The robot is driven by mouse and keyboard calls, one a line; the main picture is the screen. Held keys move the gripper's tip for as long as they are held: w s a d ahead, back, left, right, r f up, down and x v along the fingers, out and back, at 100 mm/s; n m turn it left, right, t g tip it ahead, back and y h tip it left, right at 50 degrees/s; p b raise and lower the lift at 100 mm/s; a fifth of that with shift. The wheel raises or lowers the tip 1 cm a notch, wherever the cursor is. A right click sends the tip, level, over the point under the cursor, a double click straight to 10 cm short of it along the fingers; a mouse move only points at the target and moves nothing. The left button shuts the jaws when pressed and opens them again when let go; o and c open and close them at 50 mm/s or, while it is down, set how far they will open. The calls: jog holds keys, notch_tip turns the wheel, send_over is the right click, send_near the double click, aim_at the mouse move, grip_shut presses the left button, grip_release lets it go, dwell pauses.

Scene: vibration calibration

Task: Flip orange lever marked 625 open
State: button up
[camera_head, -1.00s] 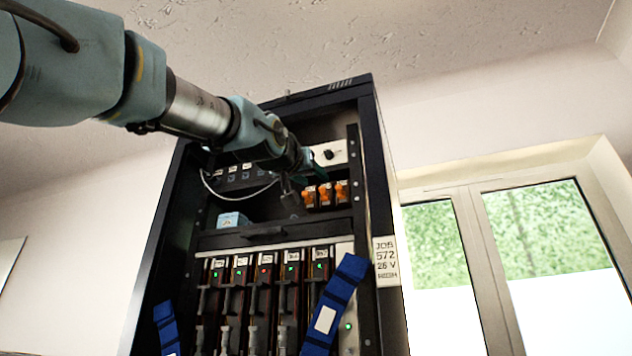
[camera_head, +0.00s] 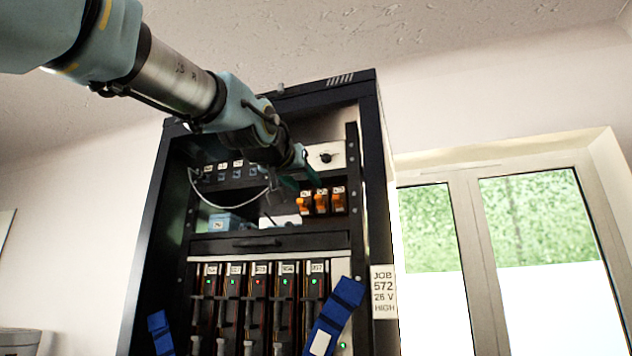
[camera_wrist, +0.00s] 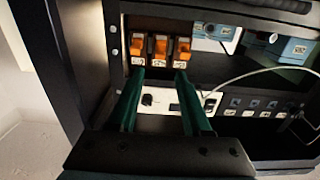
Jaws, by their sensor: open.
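Three orange levers stand side by side in the black rack's upper bay: the left one (camera_head: 303,203), middle one (camera_head: 321,201) and right one (camera_head: 338,198) in the head view. The wrist view shows them the other way up, as left (camera_wrist: 138,48), middle (camera_wrist: 160,47) and right (camera_wrist: 182,50). Each carries a small white label, but I cannot read which says 625. My gripper (camera_wrist: 158,75) is open, with its two green fingers apart and nothing between them. The fingertips point at the lever row, roughly centred on the middle lever. In the head view my gripper (camera_head: 300,180) is just above the levers.
A white panel with a black knob (camera_head: 326,158) sits above the levers. A pale cable (camera_head: 225,207) loops across the bay beside a blue box (camera_head: 228,223). Below are a drawer (camera_head: 270,244), several modules with indicator lights and a blue strap (camera_head: 334,316).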

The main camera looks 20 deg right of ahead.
aim_at(317, 196)
jog(key=p+x, duration=0.6)
jog(key=x, duration=0.1)
jog(key=shift+a, duration=0.1)
jog(key=shift+p+x, duration=0.3)
jog(key=shift+x, duration=0.6)
jog(key=shift+s, duration=0.1)
jog(key=shift+c, duration=0.3)
grip_shut()
